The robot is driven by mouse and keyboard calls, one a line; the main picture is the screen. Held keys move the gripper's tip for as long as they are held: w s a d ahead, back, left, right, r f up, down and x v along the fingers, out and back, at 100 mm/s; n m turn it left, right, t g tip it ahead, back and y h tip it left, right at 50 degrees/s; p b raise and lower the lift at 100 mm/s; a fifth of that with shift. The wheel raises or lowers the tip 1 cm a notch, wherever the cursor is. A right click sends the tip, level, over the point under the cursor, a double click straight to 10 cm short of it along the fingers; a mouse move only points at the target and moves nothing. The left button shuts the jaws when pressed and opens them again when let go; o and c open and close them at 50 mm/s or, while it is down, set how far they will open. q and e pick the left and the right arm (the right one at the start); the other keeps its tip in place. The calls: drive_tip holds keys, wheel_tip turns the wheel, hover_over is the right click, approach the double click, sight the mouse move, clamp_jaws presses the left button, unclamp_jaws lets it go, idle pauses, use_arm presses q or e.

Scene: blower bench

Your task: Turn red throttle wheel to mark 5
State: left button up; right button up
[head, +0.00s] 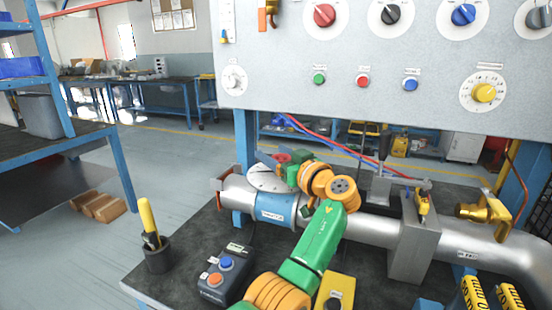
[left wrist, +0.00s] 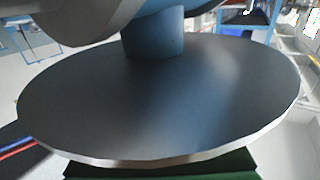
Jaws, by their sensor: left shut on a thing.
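The red throttle wheel (head: 282,159) shows as a small patch of red above a pale marked disc (head: 266,180) on the big pipe. My left arm reaches over the pipe, and my left gripper (head: 287,162) is at the wheel, shut on it. The gripper and wrist hide much of the wheel, and I cannot read its pointer or the numbers. In the left wrist view a large dark grey disc (left wrist: 150,110) with a bluish stem (left wrist: 153,35) fills the middle; no marks show on this side. My right gripper is not in view.
A panel (head: 400,110) with coloured knobs hangs above the bench. The silver pipe (head: 370,228) carries a grey block (head: 413,245) and a brass valve (head: 485,211). A button box (head: 225,277) and a black cup (head: 157,256) with a yellow-handled tool stand at the bench's left.

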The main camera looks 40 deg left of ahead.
use_arm(q)
drive_tip(key=shift+r, duration=0.15)
drive_tip(key=o, duration=1.4)
drive_tip(key=shift+a, duration=0.1)
drive_tip(key=shift+d+f, duration=0.2)
drive_tip(key=shift+d, duration=0.1)
drive_tip(key=b+v, duration=0.1)
drive_tip(key=v, duration=0.5)
drive_tip(key=shift+s+d+b, duration=0.1)
drive_tip(key=shift+b, duration=0.25)
drive_tip(key=shift+s+d+r, duration=0.1)
drive_tip(key=shift+d, duration=0.1)
